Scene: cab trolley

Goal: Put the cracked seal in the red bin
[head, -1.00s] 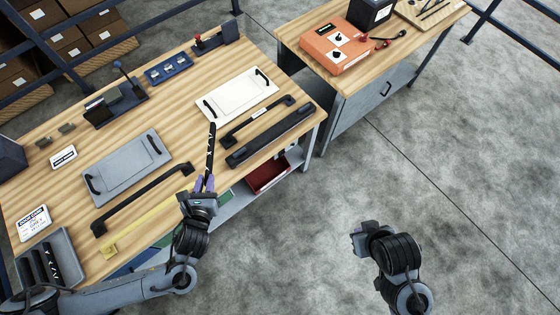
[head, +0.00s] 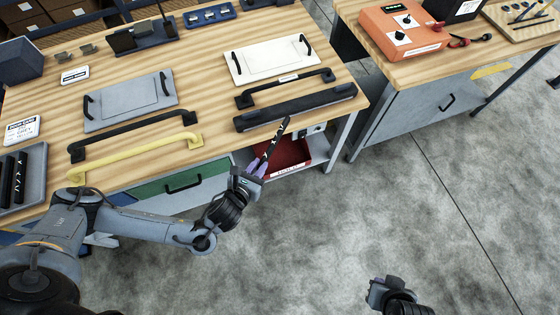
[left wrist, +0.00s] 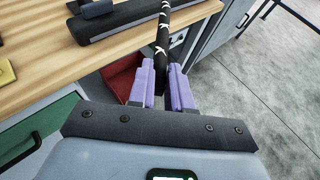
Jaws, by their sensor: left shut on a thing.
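The cracked seal (head: 277,136) is a thin black strip with white crack marks. My left gripper (head: 262,164) is shut on its lower end and holds it tilted upward, just off the front edge of the wooden bench. In the left wrist view the seal (left wrist: 162,42) rises from between the purple fingers (left wrist: 164,85). The red bin (head: 292,160) sits on a shelf below the bench top, just behind the seal and partly covered by it. In the left wrist view the bin (left wrist: 119,82) shows left of the fingers. My right gripper (head: 378,290) is over the floor; its fingers are unclear.
The bench (head: 205,65) carries a yellow handle (head: 135,158), a long black bar (head: 295,107), a white panel (head: 270,60) and a grey tray (head: 35,190) of black strips. A green drawer (head: 165,185) is left of the bin. Floor in front is clear.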

